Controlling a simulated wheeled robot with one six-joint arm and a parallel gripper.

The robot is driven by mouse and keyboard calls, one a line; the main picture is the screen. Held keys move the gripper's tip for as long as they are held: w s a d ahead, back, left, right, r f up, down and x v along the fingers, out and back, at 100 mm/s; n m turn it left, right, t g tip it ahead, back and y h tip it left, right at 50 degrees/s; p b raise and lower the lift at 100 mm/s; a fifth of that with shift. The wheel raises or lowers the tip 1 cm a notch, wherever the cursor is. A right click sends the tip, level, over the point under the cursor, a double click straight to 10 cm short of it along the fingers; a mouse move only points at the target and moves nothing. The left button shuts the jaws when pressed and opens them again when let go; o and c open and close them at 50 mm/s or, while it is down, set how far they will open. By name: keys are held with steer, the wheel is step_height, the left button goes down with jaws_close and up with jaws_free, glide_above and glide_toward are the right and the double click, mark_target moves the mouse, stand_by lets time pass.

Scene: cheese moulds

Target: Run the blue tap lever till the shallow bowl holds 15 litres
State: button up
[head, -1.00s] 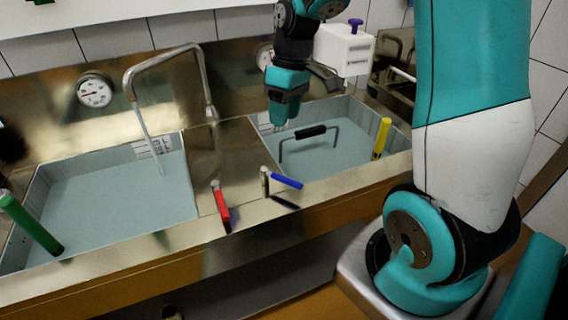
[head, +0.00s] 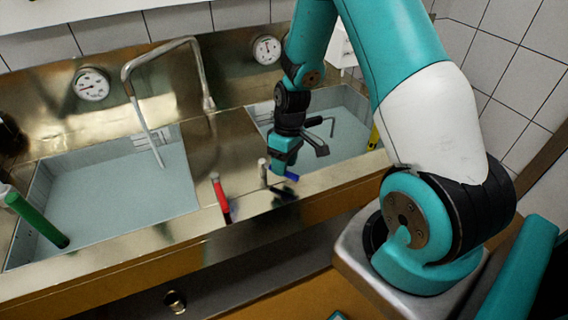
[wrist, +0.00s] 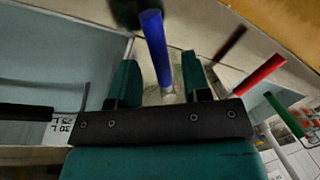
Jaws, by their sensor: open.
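The blue tap lever (head: 291,175) sits on the steel ledge in front of the basins, partly hidden behind my gripper in the head view. In the wrist view the blue lever (wrist: 154,45) stands between my two fingers, with space on both sides. My gripper (wrist: 158,65) is open around it; in the head view my gripper (head: 281,165) is low over the ledge. The spout (head: 157,155) hangs over the left basin (head: 115,190). The right basin (head: 350,135) is partly hidden by my arm. I cannot tell which is the shallow bowl. Both show pale, bluish contents.
A red lever (head: 220,195) stands just left of the blue one; it also shows in the wrist view (wrist: 260,74). A green-handled tool (head: 38,222) leans in the left basin and a yellow one (head: 374,138) in the right. Two dials (head: 92,84) are on the back panel.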

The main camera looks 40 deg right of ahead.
steer(key=shift+a+f, duration=0.15)
steer(key=shift+f, duration=0.5)
jaws_close()
